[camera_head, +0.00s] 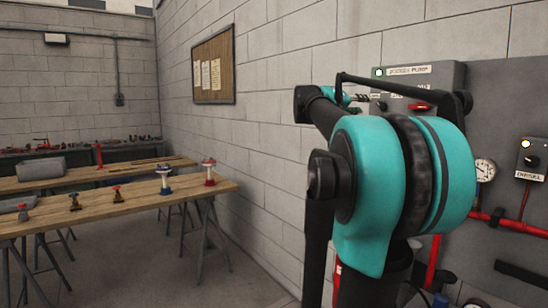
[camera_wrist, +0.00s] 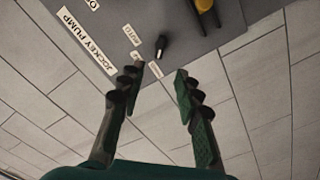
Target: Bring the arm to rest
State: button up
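My gripper (camera_wrist: 160,74) is open and empty in the wrist view, its two dark green and black fingers well apart. Beyond the fingertips is the grey jockey pump panel (camera_wrist: 185,18), with a black knob (camera_wrist: 161,46) just past the gap between the tips. No contact with the knob shows. In the head view my teal and black arm is raised and bent in front of the same panel (camera_head: 445,78). The arm covers much of the panel and my gripper cannot be made out clearly there.
A control box with a diesel label (camera_head: 532,158), a gauge (camera_head: 485,170) and red pipes (camera_head: 520,226) are at right, close to my arm. Wooden tables (camera_head: 110,205) with several valves stand at left. A notice board (camera_head: 214,67) hangs on the wall. Floor between is clear.

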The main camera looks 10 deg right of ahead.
jog(key=s+a+f+y, duration=0.2)
jog(key=a+f, duration=0.2)
jog(key=f, duration=0.8)
jog(key=s+a+f+n+g+y, duration=0.1)
jog(key=s+a+f+y, duration=0.15)
jog(key=f, duration=0.85)
jog(key=s+a+f+y, duration=0.2)
jog(key=a+f+y, duration=0.15)
jog(key=f, duration=0.85)
jog(key=s+a+f+n+y, duration=0.1)
jog(key=s+a+f+y, duration=0.3)
jog(key=s+a+f, duration=0.4)
jog(key=s+a+f+n+g+y, duration=0.1)
jog(key=s+a+f+y, duration=0.3)
jog(key=s+a+f, duration=0.5)
jog(key=a+f+n, duration=0.1)
jog(key=a+f, duration=0.4)
jog(key=f, duration=0.4)
jog(key=shift+s+f+g+y, duration=0.2)
jog(key=shift+s+g+y, duration=0.05)
jog(key=shift+g+y, duration=0.05)
